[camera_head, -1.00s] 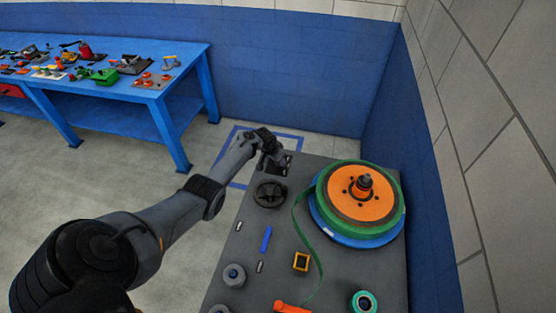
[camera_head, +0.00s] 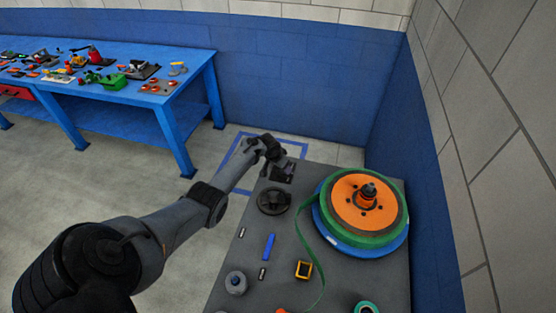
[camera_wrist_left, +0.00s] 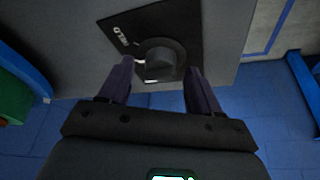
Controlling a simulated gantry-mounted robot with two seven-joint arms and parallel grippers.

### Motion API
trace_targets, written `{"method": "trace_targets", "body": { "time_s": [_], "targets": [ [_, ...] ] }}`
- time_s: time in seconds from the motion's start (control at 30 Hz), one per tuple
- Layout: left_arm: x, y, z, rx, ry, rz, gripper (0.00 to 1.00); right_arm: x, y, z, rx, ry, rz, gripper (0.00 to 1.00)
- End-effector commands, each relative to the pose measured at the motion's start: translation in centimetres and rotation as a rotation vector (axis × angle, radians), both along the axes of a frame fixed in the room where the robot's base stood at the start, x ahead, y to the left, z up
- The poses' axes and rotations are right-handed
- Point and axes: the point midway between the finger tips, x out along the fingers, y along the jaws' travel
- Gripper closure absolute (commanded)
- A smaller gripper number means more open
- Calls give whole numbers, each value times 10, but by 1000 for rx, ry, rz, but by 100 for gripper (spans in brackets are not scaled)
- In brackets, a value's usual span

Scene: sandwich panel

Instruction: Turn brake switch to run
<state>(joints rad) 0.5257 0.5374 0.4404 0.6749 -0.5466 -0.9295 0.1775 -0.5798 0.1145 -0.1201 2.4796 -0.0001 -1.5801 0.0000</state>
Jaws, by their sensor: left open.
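The brake switch is a round black knob (camera_wrist_left: 160,57) on a black plate (camera_wrist_left: 152,22) at the top middle of the left wrist view. White letters that look like "HELD" are on the plate left of the knob. A light mark shows on the knob's near-left edge. The plate (camera_head: 283,174) also shows at the far-left corner of the grey panel in the head view. My left gripper (camera_wrist_left: 159,70) is open, with one finger on each side of the knob. I cannot tell whether the fingers touch it. My right gripper is not in view.
The grey panel (camera_head: 335,272) also holds a black handwheel (camera_head: 273,200), a blue strip (camera_head: 268,247), an orange square (camera_head: 304,270) and a large orange and green reel (camera_head: 365,205). A blue wall stands behind. A cluttered blue table (camera_head: 150,122) is at left.

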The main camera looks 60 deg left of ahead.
Motion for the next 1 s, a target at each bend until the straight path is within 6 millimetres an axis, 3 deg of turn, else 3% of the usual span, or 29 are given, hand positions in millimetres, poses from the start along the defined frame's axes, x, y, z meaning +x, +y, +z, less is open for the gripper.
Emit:
{"method": "trace_targets", "body": {
  "time_s": [0.13, 0.5, 0.7, 1.0],
  "targets": [
    [-8, -2, 23, 3, 0, -2, 37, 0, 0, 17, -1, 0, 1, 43],
    [-29, -9, 75, 0, 0, -1, 37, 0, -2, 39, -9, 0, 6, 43],
    [-36, -10, 88, 1, 2, -1, 37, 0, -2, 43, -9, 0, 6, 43],
    [-37, -10, 90, 1, 2, -1, 37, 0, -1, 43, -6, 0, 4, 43]
  ]
}}
